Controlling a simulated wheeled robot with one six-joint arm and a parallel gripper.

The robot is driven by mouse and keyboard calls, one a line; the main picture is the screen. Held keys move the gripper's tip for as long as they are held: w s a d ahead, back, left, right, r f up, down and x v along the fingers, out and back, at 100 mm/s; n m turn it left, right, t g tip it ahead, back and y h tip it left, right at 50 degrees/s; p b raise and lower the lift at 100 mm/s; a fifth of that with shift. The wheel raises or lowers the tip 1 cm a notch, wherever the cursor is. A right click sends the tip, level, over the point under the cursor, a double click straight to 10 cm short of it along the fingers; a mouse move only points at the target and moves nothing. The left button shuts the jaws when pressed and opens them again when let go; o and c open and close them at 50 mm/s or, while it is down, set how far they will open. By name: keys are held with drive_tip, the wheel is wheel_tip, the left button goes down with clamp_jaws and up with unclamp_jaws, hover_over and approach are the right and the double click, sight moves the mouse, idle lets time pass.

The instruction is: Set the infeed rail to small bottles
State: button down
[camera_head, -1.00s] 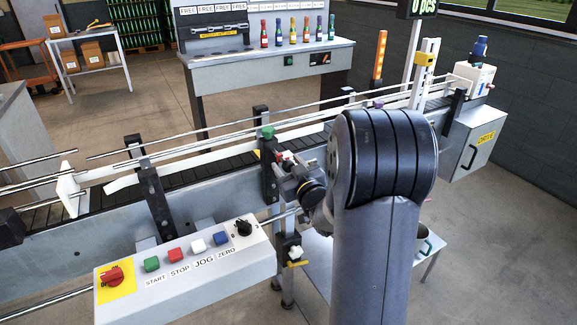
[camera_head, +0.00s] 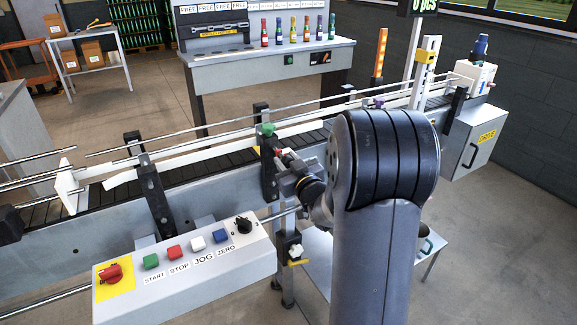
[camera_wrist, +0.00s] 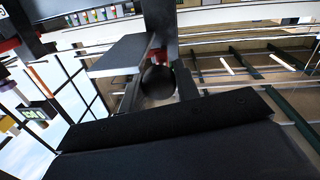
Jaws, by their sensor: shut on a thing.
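The infeed rail, a long pale guide (camera_head: 215,147) with thin metal rods, runs along the conveyor. It is carried by black brackets, one at the left (camera_head: 152,185) and one in the middle (camera_head: 269,180) with a green knob (camera_head: 267,129) on top. My gripper (camera_head: 284,156) is at the middle bracket, just below and right of the green knob. In the wrist view a dark round knob (camera_wrist: 157,84) sits between my fingers, with a red part just above it. My gripper is shut on this knob. My arm hides part of the rail.
A control box (camera_head: 185,265) with START, STOP, JOG and ZERO buttons and a black selector is at the front left. A bench (camera_head: 265,68) with small coloured bottles stands behind the conveyor. A grey cabinet (camera_head: 473,145) is at the right. Open floor lies behind the conveyor.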

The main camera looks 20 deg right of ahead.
drive_tip(key=shift+w, duration=0.25)
drive_tip(key=c, duration=1.1)
unclamp_jaws()
drive_tip(key=s, duration=0.3)
drive_tip(key=s+b, duration=0.1)
drive_tip(key=s, duration=0.7)
drive_tip(key=shift+d, duration=0.25)
drive_tip(key=shift+w, duration=0.1)
